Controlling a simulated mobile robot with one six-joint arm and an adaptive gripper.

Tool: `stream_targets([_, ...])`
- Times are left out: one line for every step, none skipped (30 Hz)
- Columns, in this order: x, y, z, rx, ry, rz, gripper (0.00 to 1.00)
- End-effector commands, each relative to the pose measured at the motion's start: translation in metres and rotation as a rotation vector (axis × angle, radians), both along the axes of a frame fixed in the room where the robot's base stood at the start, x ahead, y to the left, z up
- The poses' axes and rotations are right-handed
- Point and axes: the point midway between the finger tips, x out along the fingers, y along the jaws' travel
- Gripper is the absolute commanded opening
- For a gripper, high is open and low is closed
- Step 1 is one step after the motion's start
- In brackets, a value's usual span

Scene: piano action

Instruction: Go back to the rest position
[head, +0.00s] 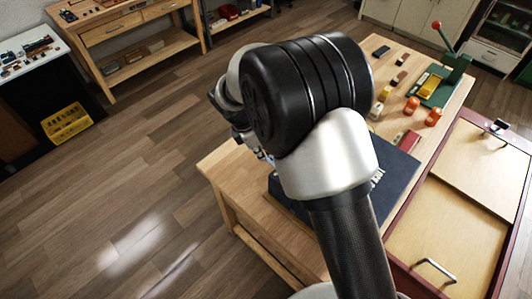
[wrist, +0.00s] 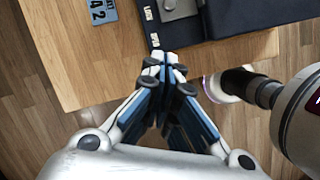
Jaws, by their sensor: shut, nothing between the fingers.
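My gripper (wrist: 165,62) is in the wrist view, its blue-and-grey fingers together at the tips with nothing between them. It is over the edge of a wooden table (wrist: 60,50), close to a dark board or mat (wrist: 240,15) lying on it. In the head view my arm fills the middle and hides most of the gripper.
Small orange and yellow items (head: 411,105) and a green press with a red-knobbed lever (head: 441,80) stand on the table. A red-framed cabinet (head: 445,220) adjoins it at right. A blue number tag (wrist: 102,10) lies near the mat. The wooden floor (head: 120,190) at left is clear.

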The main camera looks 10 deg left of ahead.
Motion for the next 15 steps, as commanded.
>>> stream_targets([-0.0001, 0.0002, -0.0002, 0.0, 0.0, 0.0, 0.0])
stream_targets([-0.0001, 0.0002, -0.0003, 0.0, 0.0, 0.0, 0.0])
stream_targets([-0.0001, 0.0002, -0.0004, 0.0, 0.0, 0.0, 0.0])
stream_targets([-0.0001, 0.0002, -0.0004, 0.0, 0.0, 0.0, 0.0])
stream_targets([-0.0001, 0.0002, -0.0004, 0.0, 0.0, 0.001, 0.0])
stream_targets([-0.0001, 0.0001, -0.0005, 0.0, 0.0, 0.001, 0.0])
stream_targets([-0.0001, 0.0001, -0.0005, 0.0, 0.0, 0.001, 0.0])
stream_targets([-0.0001, 0.0001, -0.0005, 0.0, 0.0, 0.001, 0.0])
stream_targets([0.0, 0.0001, -0.0004, 0.0, 0.0, 0.001, 0.0])
stream_targets([0.0, 0.0, -0.0005, 0.0, 0.0, 0.0, 0.0])
stream_targets([0.0, 0.0, -0.0005, 0.0, 0.0, 0.001, 0.0])
stream_targets([0.0, -0.0002, -0.0004, 0.0, 0.0, -0.001, 0.0])
stream_targets([0.0002, -0.0008, 0.0005, 0.002, -0.002, -0.004, 0.0])
stream_targets([0.0004, -0.0024, 0.0021, 0.004, -0.003, -0.012, 0.0])
stream_targets([0.0007, -0.0061, 0.0059, 0.011, -0.009, -0.031, 0.0])
